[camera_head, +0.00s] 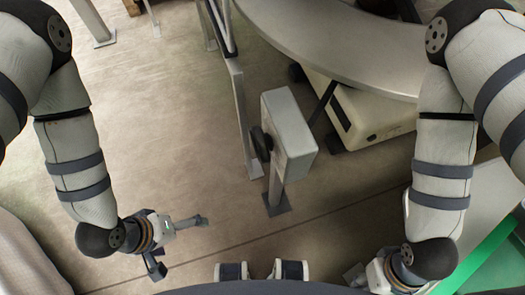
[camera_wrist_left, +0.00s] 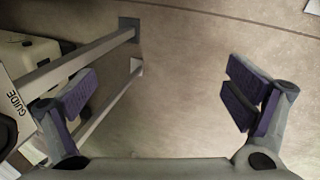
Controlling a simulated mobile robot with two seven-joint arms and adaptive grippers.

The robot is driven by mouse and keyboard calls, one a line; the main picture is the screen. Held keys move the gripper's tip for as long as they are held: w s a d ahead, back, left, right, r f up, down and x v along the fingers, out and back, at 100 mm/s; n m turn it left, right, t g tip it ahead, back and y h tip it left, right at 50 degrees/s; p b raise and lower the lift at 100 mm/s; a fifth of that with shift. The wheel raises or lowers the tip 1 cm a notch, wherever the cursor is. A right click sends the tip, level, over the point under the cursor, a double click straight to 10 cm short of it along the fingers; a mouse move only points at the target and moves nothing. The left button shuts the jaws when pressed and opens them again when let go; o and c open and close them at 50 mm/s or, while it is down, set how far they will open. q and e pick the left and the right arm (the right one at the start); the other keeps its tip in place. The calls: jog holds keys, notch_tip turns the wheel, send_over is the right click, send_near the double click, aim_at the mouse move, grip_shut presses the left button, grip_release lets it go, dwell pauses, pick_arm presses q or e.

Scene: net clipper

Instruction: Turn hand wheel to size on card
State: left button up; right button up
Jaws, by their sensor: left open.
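A dark round hand wheel (camera_head: 261,143) sits on the left side of a grey box (camera_head: 289,125) on a post in the head view. My left gripper (camera_head: 181,246) is open and empty, below and left of the wheel and apart from it. In the left wrist view its two padded fingers (camera_wrist_left: 163,97) are wide apart with only floor between them. A panel lettered GUIDE (camera_wrist_left: 14,98) shows at that view's left edge, with a dark part below it that I cannot identify. My right gripper (camera_head: 356,274) is partly hidden at the bottom right. I cannot make out a size card.
A large curved grey rim (camera_head: 335,45) and a cream machine housing (camera_head: 365,110) stand behind and right of the box. Grey rails and posts (camera_head: 240,110) stand just left of the wheel. A green surface (camera_head: 490,255) is at the right. Open floor (camera_head: 160,150) lies at left.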

pick_arm(q)
jog(key=w+d+f+n+t+h+b, duration=0.1)
jog(key=w+d+f+n+t+h, duration=0.15)
jog(key=w, duration=0.35)
jog(key=n+t+h+b, duration=0.2)
jog(key=n+h+b, duration=0.2)
jog(key=n+h, duration=0.8)
send_near(254, 147)
jog(key=shift+m, duration=0.25)
jog(key=x, duration=1.1)
jog(key=shift+s+r, duration=0.1)
pick_arm(e)
jog(key=s+f+g, duration=0.2)
jog(key=s+f, duration=0.2)
jog(key=f, duration=0.2)
jog(key=shift+s+a+f, duration=0.25)
jog(key=shift+s, duration=0.15)
pick_arm(q)
jog(key=shift+c, duration=0.5)
jog(key=c, duration=1)
